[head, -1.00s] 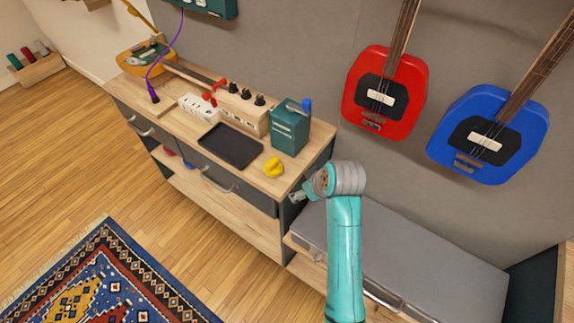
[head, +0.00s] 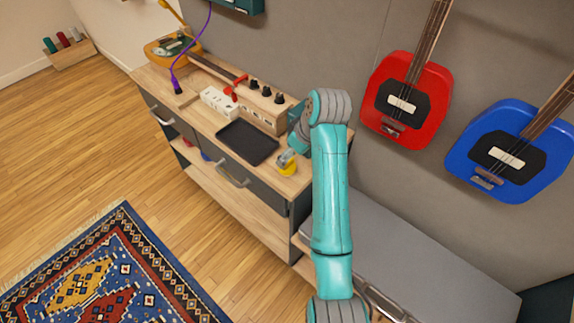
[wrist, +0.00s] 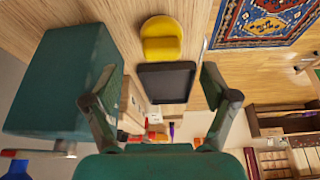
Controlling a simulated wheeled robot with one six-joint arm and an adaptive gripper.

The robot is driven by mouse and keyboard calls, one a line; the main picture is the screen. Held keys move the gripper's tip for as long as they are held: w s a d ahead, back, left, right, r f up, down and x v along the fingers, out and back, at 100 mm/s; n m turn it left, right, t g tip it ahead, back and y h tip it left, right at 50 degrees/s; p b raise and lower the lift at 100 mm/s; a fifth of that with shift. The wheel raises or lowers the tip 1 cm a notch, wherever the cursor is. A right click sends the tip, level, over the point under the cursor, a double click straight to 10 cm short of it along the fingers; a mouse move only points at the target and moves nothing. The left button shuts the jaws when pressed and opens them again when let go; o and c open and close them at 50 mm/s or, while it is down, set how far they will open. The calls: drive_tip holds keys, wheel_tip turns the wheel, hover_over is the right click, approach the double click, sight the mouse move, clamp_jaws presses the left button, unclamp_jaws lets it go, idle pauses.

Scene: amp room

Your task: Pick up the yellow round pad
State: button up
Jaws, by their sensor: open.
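The yellow round pad (head: 287,170) lies on the wooden desktop near its front right corner, partly covered by my gripper (head: 286,157) in the head view. In the wrist view the yellow pad (wrist: 161,40) shows at top centre, a rounded piece with a raised ridge across it. My gripper (wrist: 157,82) is open and empty there, its two dark fingers spread wide to left and right. The pad lies beyond the fingertips in that picture, between their two lines. Whether a finger touches it, I cannot tell.
A black tray (head: 247,142) lies left of the pad; it also shows in the wrist view (wrist: 167,82). A teal box (wrist: 65,85) stands close to the left finger. A white power strip (head: 219,101) and wooden knob box (head: 262,112) sit farther back.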

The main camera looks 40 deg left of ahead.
sight(287, 165)
drive_tip(key=shift+x, duration=2.8)
drive_tip(key=shift+s, duration=0.15)
drive_tip(key=c, duration=1.3)
